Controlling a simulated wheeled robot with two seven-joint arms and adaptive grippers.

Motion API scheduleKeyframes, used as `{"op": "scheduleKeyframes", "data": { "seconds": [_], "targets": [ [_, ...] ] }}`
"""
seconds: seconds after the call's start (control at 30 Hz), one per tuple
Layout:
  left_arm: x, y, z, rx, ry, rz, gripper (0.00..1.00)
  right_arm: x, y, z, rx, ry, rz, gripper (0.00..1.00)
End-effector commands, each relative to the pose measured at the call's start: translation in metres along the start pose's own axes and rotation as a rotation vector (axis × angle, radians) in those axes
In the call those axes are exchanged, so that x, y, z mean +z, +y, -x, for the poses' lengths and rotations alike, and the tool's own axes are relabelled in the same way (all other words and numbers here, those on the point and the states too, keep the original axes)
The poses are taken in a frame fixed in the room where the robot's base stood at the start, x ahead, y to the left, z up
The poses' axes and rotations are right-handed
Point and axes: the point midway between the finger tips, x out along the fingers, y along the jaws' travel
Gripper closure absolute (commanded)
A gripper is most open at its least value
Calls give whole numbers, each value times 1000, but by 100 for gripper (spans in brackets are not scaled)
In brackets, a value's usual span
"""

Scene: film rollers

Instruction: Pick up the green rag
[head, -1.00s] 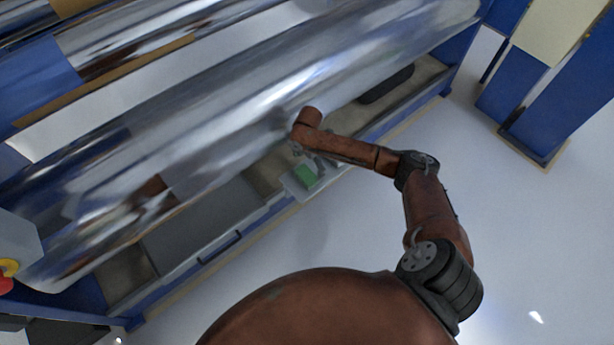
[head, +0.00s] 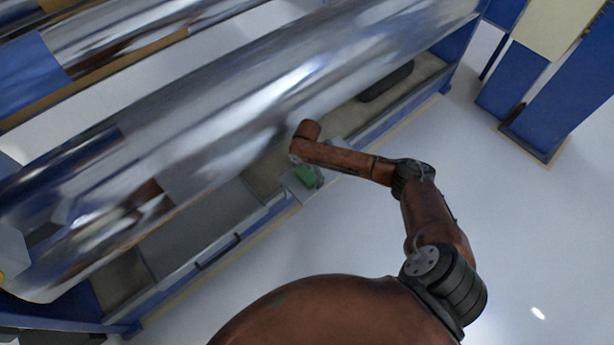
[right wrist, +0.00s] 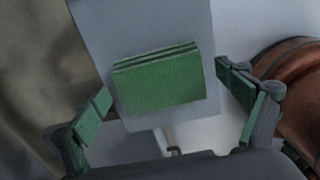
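The green rag (head: 306,176) lies folded on a pale ledge at the front of the machine, below the big shiny roller. In the right wrist view the rag (right wrist: 165,82) is a neat stack of folded layers on a light grey flat surface (right wrist: 135,25). My right gripper (right wrist: 164,88) is open, with one green-padded finger to each side of the rag and visible gaps between. In the head view my right gripper (head: 312,168) is small and partly hidden by my wrist. My left gripper is not in view.
The large shiny film roller (head: 250,110) hangs close above and behind my right wrist. A dark oblong object (head: 386,82) lies in the machine's trough. A grey drawer-like panel with a handle (head: 218,251) is to the left. Open white floor (head: 530,230) lies right.

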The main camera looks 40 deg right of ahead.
Motion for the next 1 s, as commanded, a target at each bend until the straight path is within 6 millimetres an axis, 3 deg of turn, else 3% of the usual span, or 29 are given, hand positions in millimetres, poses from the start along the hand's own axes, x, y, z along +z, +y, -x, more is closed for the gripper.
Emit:
{"op": "scheduleKeyframes", "data": {
  "seconds": [0.6, 1.0],
  "targets": [
    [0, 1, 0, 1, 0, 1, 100, 0, 0, 0, 0, 0, 0, 49],
    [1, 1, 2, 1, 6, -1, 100, 0, 0, 9, 2, 0, 0, 49]
  ]
}}
